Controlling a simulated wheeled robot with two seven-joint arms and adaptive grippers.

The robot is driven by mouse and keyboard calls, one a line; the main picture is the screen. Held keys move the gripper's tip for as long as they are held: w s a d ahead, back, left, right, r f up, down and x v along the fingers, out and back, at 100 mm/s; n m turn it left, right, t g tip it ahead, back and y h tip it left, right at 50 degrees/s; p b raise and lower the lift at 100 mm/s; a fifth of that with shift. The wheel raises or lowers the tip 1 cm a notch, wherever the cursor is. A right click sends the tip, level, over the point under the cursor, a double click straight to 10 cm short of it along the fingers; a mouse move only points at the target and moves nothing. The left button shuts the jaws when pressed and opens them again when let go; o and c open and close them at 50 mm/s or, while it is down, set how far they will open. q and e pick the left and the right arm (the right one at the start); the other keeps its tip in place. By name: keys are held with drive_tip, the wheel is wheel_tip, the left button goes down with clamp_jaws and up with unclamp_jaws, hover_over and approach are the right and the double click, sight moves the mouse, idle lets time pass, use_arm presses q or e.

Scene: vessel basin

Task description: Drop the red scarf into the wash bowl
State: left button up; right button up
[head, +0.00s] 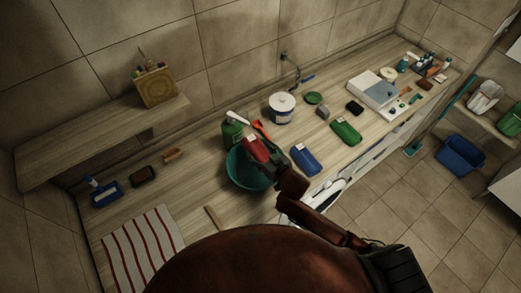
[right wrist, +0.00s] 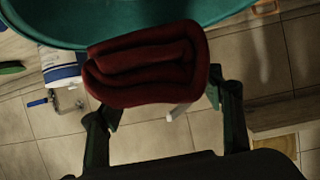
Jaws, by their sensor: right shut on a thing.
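The red scarf (head: 256,150) is a folded dark red bundle with a pale patch on it in the head view. It also shows in the right wrist view (right wrist: 147,65) as a rolled fold between the fingers. My right gripper (head: 273,154) is shut on it. The wash bowl (head: 243,173) is teal and round. In the head view the scarf overlaps the bowl's upper right part; its exact height over the bowl is hard to tell. In the right wrist view the bowl's rim (right wrist: 130,40) lies behind the scarf. My left gripper is not in view.
A green bottle (head: 232,130) stands just behind the bowl. A blue folded cloth (head: 306,160) and a green one (head: 345,132) lie to its right, a white tub (head: 282,108) behind. A striped towel (head: 142,250) lies at front left. Wooden counter between is partly clear.

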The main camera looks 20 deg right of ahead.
drive_tip(key=o, duration=1.3)
drive_tip(key=shift+r, duration=0.1)
drive_tip(key=shift+o, duration=0.8)
drive_tip(key=shift+f, duration=0.2)
drive_tip(key=v, duration=1.2)
